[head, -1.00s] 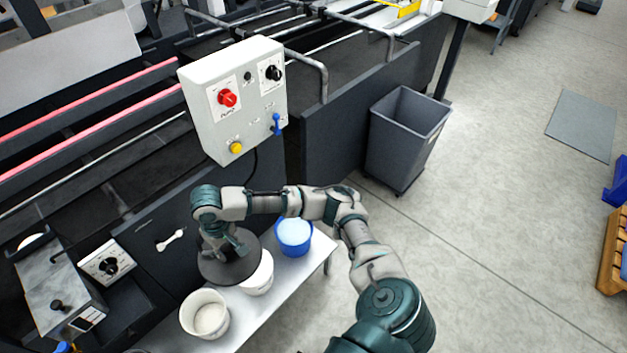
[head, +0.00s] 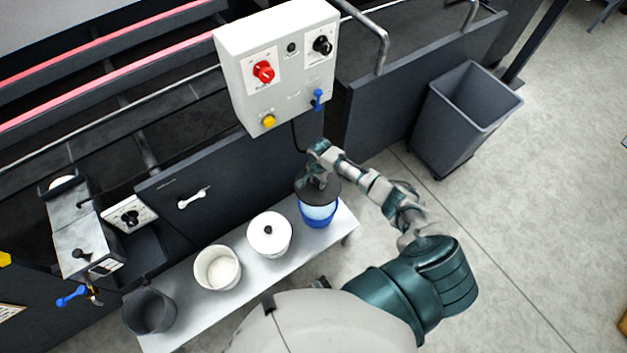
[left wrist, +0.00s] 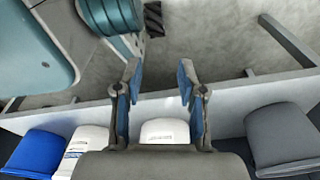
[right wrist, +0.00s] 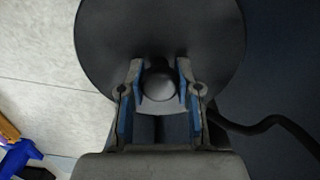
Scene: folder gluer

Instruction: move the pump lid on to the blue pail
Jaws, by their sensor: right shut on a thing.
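The pump lid (head: 331,194) is a dark round disc, over the far part of the blue pail (head: 320,223). The pail's pale contents show along its near side, so the lid is not centred over it in the head view; the gap between them cannot be judged. My right gripper (head: 317,181) is shut on the lid's knob. In the right wrist view, the lid (right wrist: 215,50) fills the top, with the knob between the fingers (right wrist: 159,75). My left gripper (left wrist: 158,75) is open and empty; the blue pail (left wrist: 38,150) shows at lower left there.
A white lidded pail (head: 255,236), an open white pail (head: 209,276) and a dark grey pail (head: 149,320) stand along the bench (head: 256,274). A control box (head: 278,70) is beyond the lid. A grey bin (head: 462,110) stands on the floor to the right.

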